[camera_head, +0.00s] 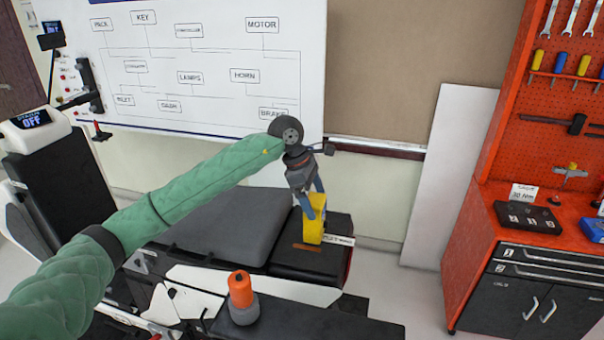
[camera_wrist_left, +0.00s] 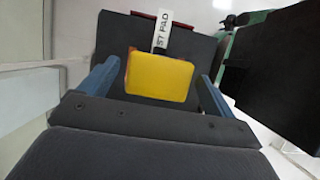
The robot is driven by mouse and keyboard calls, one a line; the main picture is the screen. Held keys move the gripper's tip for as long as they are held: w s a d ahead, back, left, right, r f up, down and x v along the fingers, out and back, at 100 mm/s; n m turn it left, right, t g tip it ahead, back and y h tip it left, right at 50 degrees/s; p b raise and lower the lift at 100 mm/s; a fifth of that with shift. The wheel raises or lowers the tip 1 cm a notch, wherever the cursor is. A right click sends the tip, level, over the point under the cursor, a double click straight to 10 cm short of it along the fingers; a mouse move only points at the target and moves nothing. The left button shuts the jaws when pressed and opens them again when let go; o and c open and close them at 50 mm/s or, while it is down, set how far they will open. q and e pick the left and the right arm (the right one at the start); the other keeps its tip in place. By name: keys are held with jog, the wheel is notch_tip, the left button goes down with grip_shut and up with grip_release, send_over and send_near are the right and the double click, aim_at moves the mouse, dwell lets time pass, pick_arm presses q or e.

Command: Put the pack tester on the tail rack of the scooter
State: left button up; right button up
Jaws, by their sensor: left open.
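The yellow box-shaped tester (camera_head: 312,228) stands upright on the black tail rack (camera_head: 322,268), behind the grey seat (camera_head: 225,228) of the scooter. My left gripper (camera_head: 312,194) reaches down over its upper part. In the left wrist view the tester (camera_wrist_left: 160,78) lies between the two blue fingers of my gripper (camera_wrist_left: 158,72), which is open with gaps visible at both sides. The black rack (camera_wrist_left: 118,40) carries a small white label (camera_wrist_left: 163,32). The tester's underside is hidden. My right gripper is not in view.
An orange-topped object with a grey base (camera_head: 241,298) stands on a black surface in front of the scooter. A red tool cabinet (camera_head: 460,240) is at the right, beside a leaning white panel (camera_head: 436,170). A labelled whiteboard (camera_head: 200,70) is behind.

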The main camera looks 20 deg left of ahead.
pick_arm(q)
jog(key=b+v, duration=0.3)
jog(key=v, duration=0.6)
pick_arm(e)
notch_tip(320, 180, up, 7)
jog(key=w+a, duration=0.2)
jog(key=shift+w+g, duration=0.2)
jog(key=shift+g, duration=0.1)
pick_arm(q)
jog(key=shift+f, duration=0.1)
